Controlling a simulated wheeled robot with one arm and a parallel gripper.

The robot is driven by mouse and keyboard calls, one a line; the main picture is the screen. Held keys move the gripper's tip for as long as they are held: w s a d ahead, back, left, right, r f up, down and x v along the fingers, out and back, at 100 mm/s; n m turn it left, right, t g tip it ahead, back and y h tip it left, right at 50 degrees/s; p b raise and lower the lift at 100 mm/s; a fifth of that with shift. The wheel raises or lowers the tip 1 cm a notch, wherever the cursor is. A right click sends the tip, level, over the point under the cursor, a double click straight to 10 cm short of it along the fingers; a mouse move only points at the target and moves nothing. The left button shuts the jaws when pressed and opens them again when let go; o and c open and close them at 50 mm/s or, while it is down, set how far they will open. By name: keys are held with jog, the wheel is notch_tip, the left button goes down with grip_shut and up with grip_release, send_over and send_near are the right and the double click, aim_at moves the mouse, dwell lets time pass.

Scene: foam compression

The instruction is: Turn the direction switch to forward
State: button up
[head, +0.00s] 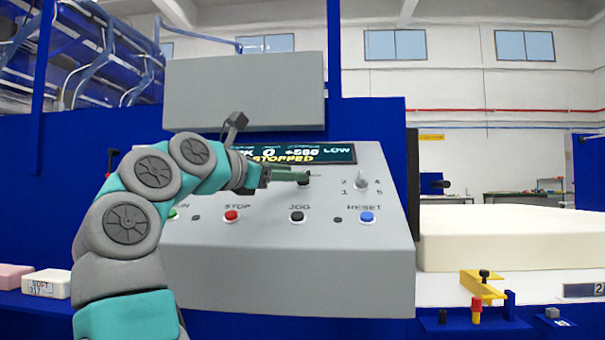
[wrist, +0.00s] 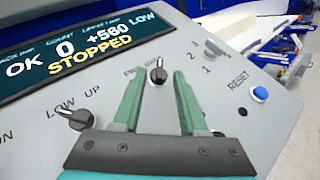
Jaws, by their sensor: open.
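The knob appears just beyond or between the fingertips, and contact is not visible. In the head view my gripper (head: 300,176) reaches the panel from the left and partly hides the switch (head: 304,182).
A display (wrist: 80,45) reads "STOPPED". A "LOW UP" knob (wrist: 75,117) is left of my gripper. A numbered selector (head: 361,181) is right. Below are a red STOP button (head: 231,216), a black JOG button (head: 296,216) and a blue RESET button (head: 367,217).

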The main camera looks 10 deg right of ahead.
jog(key=x, duration=0.5)
grip_shut()
dwell(0.5)
